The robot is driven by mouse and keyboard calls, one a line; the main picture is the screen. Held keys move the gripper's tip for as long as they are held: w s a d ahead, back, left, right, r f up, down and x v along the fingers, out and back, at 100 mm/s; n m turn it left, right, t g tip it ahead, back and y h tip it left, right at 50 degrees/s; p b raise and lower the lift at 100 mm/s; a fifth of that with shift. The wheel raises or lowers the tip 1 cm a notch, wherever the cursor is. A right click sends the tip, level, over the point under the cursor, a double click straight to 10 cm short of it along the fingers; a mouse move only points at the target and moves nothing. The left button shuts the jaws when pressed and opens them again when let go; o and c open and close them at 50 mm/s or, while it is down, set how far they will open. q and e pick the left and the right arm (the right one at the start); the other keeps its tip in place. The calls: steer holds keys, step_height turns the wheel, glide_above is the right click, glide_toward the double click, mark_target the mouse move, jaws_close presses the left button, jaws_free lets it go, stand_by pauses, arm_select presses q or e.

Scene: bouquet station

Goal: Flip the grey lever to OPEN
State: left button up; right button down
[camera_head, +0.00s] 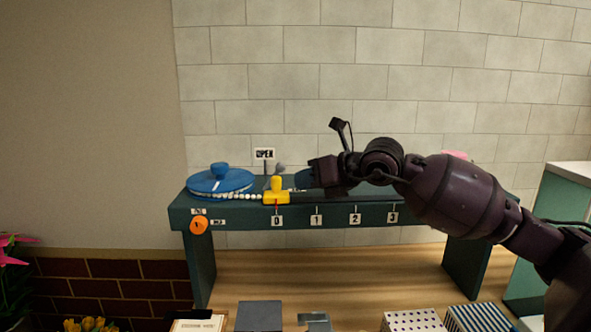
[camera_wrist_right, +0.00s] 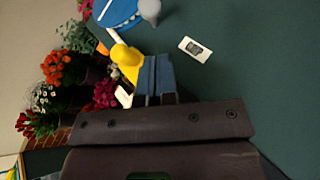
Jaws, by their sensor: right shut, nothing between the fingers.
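The grey lever shows as a round grey knob (camera_head: 280,168) on the dark green bench top, just right of the OPEN sign (camera_head: 264,154). Its knob is at the top of the right wrist view (camera_wrist_right: 150,10). My right gripper (camera_head: 302,180) is shut and empty, a short way right of the lever and apart from it. Its blue fingers (camera_wrist_right: 155,76) point towards the yellow slider (camera_head: 276,191), which also shows in the wrist view (camera_wrist_right: 126,56). The lever's base is mostly hidden. My left gripper is not in view.
A blue round lid with a knob (camera_head: 220,180) sits left of the lever. An orange disc (camera_head: 199,225) is on the bench front, beside number labels. A small printed white label (camera_wrist_right: 195,49) lies on the green top. Boxes (camera_head: 260,316) stand below in front.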

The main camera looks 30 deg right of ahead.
mark_target(283, 171)
steer(key=shift+w+a+r+p, duration=0.15)
steer(key=shift+w+r, duration=0.2)
steer(key=shift+w, duration=0.45)
steer(key=shift+w+a+r+p, duration=0.15)
steer(key=shift+w+r, duration=0.2)
steer(key=shift+w, duration=0.4)
steer(key=shift+r, duration=0.1)
steer(key=shift+r, duration=0.15)
steer(key=shift+w+a, duration=0.1)
